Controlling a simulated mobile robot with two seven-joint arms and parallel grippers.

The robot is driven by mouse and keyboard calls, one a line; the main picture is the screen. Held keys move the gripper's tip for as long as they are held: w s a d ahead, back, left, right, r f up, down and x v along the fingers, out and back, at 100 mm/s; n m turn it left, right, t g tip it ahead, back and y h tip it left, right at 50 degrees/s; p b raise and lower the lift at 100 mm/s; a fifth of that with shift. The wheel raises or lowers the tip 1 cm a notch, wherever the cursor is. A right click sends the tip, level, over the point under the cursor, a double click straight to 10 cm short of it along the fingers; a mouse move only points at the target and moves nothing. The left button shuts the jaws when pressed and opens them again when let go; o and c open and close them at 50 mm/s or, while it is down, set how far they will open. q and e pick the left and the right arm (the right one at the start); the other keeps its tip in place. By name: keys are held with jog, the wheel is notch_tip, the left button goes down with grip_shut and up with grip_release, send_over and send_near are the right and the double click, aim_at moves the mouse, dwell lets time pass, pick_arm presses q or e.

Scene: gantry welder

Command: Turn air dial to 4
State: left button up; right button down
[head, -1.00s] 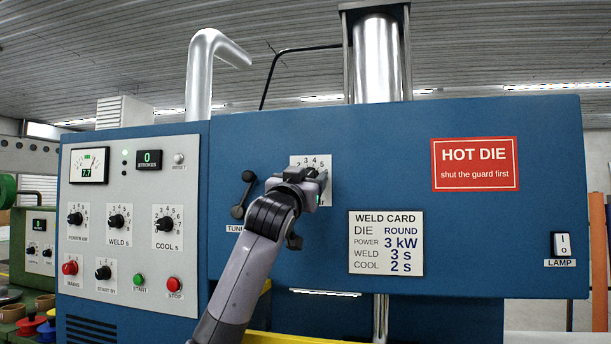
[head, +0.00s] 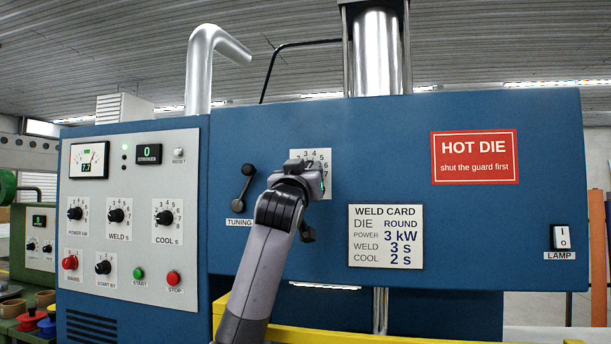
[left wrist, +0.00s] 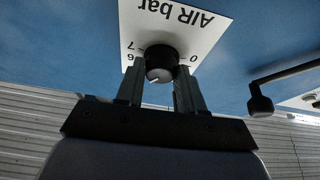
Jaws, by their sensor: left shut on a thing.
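The air dial's white plate (head: 325,157) is on the blue panel, its upper numbers showing above my left gripper (head: 309,172). That gripper covers the knob in the head view. In the left wrist view, the plate reads "AIR bar" upside down (left wrist: 190,18). The black knob (left wrist: 159,60) sits between the two fingers of my left gripper (left wrist: 160,80), which is shut on it. A white pointer mark shows on the knob's lower edge there, towards the gripper. The number it points at is hidden. My right gripper is not in view.
The tuning crank (head: 243,187) sticks out just left of the dial. The weld card (head: 386,237) and red hot die sign (head: 474,157) are flat on the panel to the right. A grey control panel (head: 128,260) with several knobs and buttons stands at left. A yellow bar (head: 420,339) runs below.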

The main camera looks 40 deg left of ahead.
pick_arm(q)
jog(key=shift+d+n+g+y, duration=0.1)
jog(key=shift+n+g+y, duration=0.3)
jog(key=shift+n, duration=0.8)
jog(key=shift+n+g+y, duration=0.3)
jog(key=shift+n+y, duration=0.2)
jog(key=shift+n, duration=1.1)
jog(key=o, duration=1)
jog(key=shift+o, duration=0.2)
jog(key=b+v, duration=0.3)
jog(key=v, duration=0.4)
jog(key=shift+d, duration=0.1)
